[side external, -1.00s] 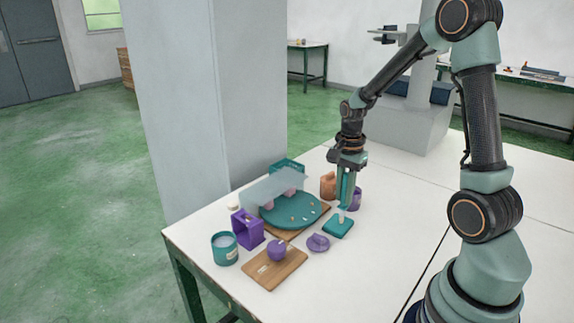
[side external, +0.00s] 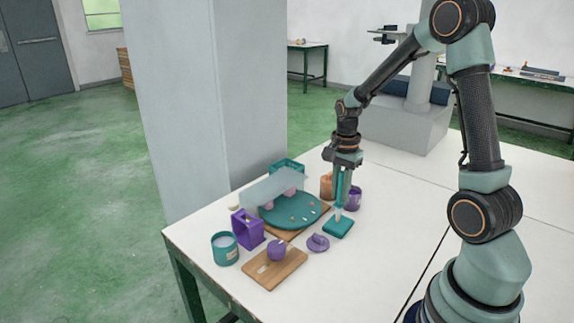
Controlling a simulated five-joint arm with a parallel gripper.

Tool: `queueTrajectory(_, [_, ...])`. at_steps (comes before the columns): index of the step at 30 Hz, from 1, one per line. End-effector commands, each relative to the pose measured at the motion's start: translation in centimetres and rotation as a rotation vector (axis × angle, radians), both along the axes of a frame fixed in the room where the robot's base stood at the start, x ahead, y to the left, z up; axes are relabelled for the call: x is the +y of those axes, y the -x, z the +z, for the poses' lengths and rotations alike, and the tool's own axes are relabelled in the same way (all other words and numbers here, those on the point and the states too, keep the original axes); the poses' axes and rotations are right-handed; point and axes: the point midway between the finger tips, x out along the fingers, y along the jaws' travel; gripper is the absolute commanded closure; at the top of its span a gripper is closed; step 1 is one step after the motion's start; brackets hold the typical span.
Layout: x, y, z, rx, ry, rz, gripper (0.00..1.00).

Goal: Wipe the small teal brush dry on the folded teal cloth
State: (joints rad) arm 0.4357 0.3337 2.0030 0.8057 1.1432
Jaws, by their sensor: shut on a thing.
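The folded teal cloth (side external: 341,229) lies flat on the white table, to the right of the round teal tray (side external: 283,216). My gripper (side external: 341,194) points down above the cloth's back edge and is shut on the small teal brush. The brush is thin and mostly hidden between the teal fingers. A pale tip (side external: 337,213) shows below the fingers at the cloth's upper left edge. I cannot tell whether it touches the cloth.
An orange container (side external: 327,186) and a purple cup (side external: 354,199) stand close behind my gripper. A purple lid-like piece (side external: 318,243) lies in front left of the cloth. A wooden board (side external: 262,270) is nearer the front. The table to the right is clear.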

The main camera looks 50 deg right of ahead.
Motion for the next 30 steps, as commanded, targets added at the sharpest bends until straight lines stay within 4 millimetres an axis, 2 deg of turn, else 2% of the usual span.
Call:
queueTrajectory(16, [0.0, 1.8, 0.0, -0.001, 0.000, 0.001, 1.00])
queueTrajectory(30, [0.0, 0.7, 0.0, 0.001, 0.000, 0.000, 1.00])
